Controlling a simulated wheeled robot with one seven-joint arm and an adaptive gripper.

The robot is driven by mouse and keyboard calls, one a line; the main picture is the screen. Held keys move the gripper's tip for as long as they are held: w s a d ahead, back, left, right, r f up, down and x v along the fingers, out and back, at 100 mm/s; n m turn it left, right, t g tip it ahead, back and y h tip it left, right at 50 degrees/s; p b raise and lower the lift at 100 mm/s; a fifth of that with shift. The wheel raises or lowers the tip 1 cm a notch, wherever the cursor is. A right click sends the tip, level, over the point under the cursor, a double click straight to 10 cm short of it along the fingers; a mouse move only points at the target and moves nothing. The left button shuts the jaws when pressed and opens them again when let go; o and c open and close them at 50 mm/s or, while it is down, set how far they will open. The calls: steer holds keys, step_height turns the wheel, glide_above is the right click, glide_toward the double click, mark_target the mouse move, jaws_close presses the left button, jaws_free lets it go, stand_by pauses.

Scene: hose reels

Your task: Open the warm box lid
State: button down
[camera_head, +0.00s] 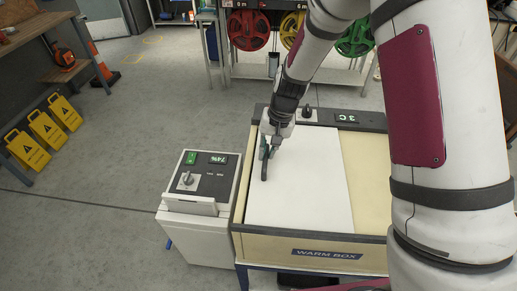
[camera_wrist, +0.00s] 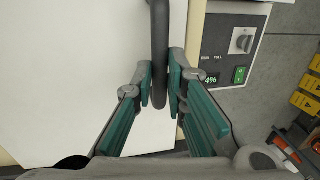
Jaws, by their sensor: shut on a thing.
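The warm box (camera_head: 280,244) is a cream box with a dark rim and a "WARM BOX" label on its front. Its white lid (camera_head: 305,190) lies flat across the left and middle of the top and fills much of the wrist view (camera_wrist: 70,60). A dark bar handle (camera_head: 264,170) stands near the lid's left edge; it also shows in the wrist view (camera_wrist: 160,40). My gripper (camera_head: 267,153) reaches down to the handle. In the wrist view its teal-padded fingers (camera_wrist: 160,88) are shut on the handle, one on each side.
A grey-white control cabinet (camera_head: 200,222) with a knob and 74% display stands close at the box's left. Yellow signs (camera_head: 45,130) and a workbench are at far left. Hose reels (camera_head: 248,30) hang behind. Floor between is clear. My arm covers the right side.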

glide_above(327, 168)
steer(key=shift+p, duration=0.45)
steer(key=c, duration=1.6)
jaws_free()
steer(key=shift+a, duration=0.1)
step_height(327, 168, up, 12)
steer(key=d, duration=0.2)
steer(key=shift+s+d, duration=0.2)
steer(key=shift+f, duration=0.15)
